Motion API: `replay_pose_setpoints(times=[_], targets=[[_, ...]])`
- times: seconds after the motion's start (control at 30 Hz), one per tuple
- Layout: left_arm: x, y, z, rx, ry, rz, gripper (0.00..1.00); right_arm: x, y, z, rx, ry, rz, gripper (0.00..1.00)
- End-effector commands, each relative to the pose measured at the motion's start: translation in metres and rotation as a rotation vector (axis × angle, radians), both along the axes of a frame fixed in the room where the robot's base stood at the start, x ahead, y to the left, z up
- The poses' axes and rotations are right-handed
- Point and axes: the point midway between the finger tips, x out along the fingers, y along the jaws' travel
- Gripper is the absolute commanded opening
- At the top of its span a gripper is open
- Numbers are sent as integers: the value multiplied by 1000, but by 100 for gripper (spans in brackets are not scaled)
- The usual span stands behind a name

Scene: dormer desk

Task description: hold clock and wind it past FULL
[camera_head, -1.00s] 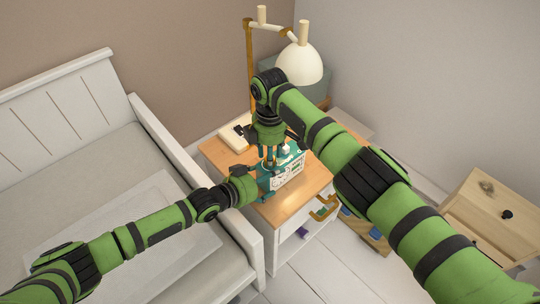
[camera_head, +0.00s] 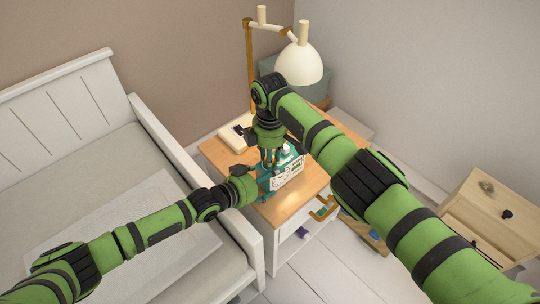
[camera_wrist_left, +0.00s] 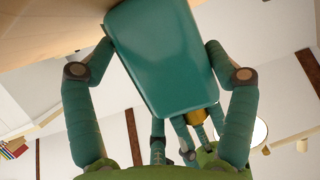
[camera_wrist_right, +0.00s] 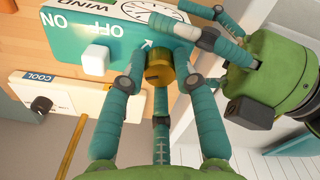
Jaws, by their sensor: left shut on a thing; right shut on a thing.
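The clock (camera_head: 284,175) is a teal box with a white front panel, standing on the wooden nightstand. My left gripper (camera_wrist_left: 160,48) is shut on the teal body, one finger on each side. My right gripper (camera_wrist_right: 158,78) is shut around the brass winding knob (camera_wrist_right: 159,68), coming from above. No FULL mark is readable; fingers cover part of the dial.
The nightstand top (camera_head: 294,206) has bare room in front of the clock. A cream box labelled COOL (camera_wrist_right: 62,96) with a black knob lies beside the clock. A lamp (camera_head: 299,64) stands behind. The bed (camera_head: 150,150) is at left, a wooden drawer unit (camera_head: 490,215) at right.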

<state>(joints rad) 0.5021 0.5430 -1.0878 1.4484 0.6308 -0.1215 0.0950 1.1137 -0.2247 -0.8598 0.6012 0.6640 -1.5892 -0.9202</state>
Motion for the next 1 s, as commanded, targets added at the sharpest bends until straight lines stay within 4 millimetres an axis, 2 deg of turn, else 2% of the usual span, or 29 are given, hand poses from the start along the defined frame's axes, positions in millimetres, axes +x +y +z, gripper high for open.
replay_pose_setpoints(times=[1.0], targets=[[-1, 1, -2, 3, 5, 2, 34, -1, 1, 0, 0, 3, -841, 0]])
